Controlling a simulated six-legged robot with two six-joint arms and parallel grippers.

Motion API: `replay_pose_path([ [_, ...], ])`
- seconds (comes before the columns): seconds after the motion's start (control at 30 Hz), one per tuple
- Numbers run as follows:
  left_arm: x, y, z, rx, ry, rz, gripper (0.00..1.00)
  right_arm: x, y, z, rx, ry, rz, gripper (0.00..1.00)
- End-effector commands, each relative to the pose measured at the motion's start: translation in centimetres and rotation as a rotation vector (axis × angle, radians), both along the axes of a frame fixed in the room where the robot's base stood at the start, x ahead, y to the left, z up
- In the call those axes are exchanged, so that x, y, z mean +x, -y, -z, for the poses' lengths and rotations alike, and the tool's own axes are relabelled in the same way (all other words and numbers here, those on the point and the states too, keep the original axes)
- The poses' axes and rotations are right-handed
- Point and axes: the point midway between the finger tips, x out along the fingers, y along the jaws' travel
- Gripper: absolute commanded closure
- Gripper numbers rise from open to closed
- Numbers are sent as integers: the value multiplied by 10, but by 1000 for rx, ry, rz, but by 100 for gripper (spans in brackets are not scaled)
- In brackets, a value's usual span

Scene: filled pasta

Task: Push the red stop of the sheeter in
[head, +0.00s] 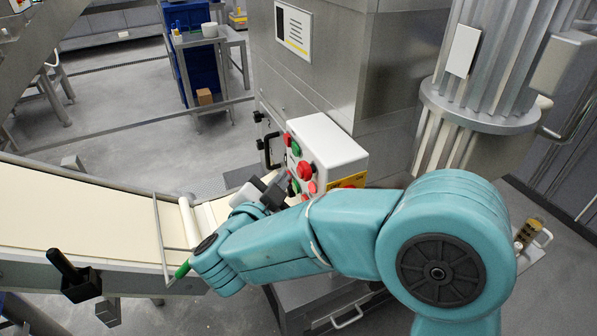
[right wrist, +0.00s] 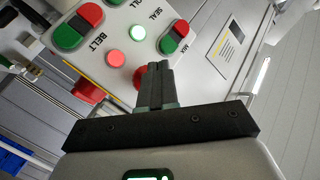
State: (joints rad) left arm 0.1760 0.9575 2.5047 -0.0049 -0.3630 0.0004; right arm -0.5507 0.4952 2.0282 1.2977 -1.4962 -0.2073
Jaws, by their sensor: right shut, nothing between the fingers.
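The sheeter's white control box (head: 328,148) stands at the centre of the head view, and its panel fills the top of the right wrist view. A big red mushroom stop (head: 305,169) sticks out from it. In the right wrist view a red mushroom button (right wrist: 87,91) juts out left of my fingers. Another red button (right wrist: 142,77) is partly hidden behind the fingertips. My right gripper (head: 274,190) is shut and empty, in front of the panel's lower part. It also shows in the right wrist view (right wrist: 156,68). I cannot tell whether the fingertips touch the panel. My left gripper is out of view.
A cream conveyor belt (head: 90,215) runs at the left. A steel cabinet (head: 330,50) stands behind, and a ribbed column (head: 490,60) at the right.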

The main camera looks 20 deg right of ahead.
Motion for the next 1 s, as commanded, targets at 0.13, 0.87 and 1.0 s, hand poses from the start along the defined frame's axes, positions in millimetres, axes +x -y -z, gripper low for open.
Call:
replay_pose_path([
  [0.13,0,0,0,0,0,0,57,0,0,0,0,0,0,100],
  [0.87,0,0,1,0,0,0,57,0,9,0,0,0,0,100],
  [1.0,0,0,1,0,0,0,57,0,9,0,0,0,0,100],
])
